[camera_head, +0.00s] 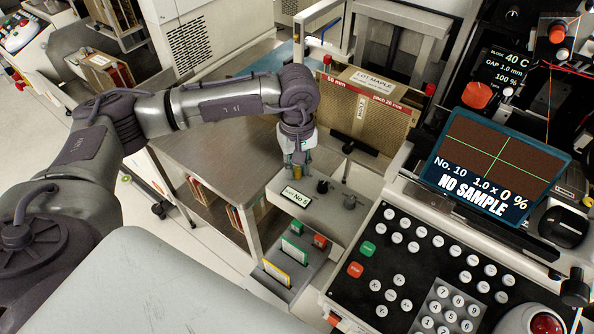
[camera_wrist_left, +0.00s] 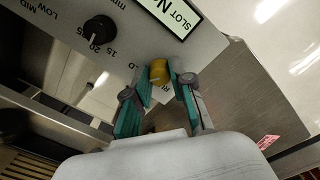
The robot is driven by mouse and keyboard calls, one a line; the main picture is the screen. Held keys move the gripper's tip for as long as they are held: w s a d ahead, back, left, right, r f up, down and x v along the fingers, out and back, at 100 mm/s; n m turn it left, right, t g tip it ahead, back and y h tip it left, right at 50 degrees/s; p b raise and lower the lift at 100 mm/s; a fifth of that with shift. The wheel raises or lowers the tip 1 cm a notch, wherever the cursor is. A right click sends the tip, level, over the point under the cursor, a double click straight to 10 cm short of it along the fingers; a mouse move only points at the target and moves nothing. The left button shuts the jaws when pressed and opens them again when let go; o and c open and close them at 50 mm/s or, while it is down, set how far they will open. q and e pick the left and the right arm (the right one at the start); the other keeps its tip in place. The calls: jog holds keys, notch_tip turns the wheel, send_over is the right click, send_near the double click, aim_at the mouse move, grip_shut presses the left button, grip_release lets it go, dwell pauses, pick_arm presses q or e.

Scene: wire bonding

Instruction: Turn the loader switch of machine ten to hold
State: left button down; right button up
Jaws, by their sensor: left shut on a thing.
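The loader switch is a small yellow knob (camera_wrist_left: 158,70) on the grey loader panel (camera_wrist_left: 125,52). In the left wrist view, my left gripper (camera_wrist_left: 159,76) has its green-padded fingers on either side of the knob, shut on it. Printed letters beside the knob are partly covered, and I cannot tell which position it points to. In the head view, my left gripper (camera_head: 297,172) reaches down onto the far-left part of the loader panel (camera_head: 335,212), hiding most of the knob. The machine's screen (camera_head: 490,170) reads No. 10, NO SAMPLE, 0 %. My right gripper is not in view.
A slot display (camera_head: 296,196) and two dark knobs (camera_head: 323,187) (camera_head: 350,201) sit close to the left gripper. A LOT MAPLE box (camera_head: 365,105) stands behind. A button keyboard (camera_head: 430,260) lies to the right, and a metal table (camera_head: 215,150) to the left.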

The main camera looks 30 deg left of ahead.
aim_at(297, 169)
pick_arm(q)
jog(key=shift+m, duration=0.3)
dwell(0.4)
jog(key=c, duration=1)
grip_release()
jog(key=shift+r, duration=0.1)
notch_tip(297, 169, up, 12)
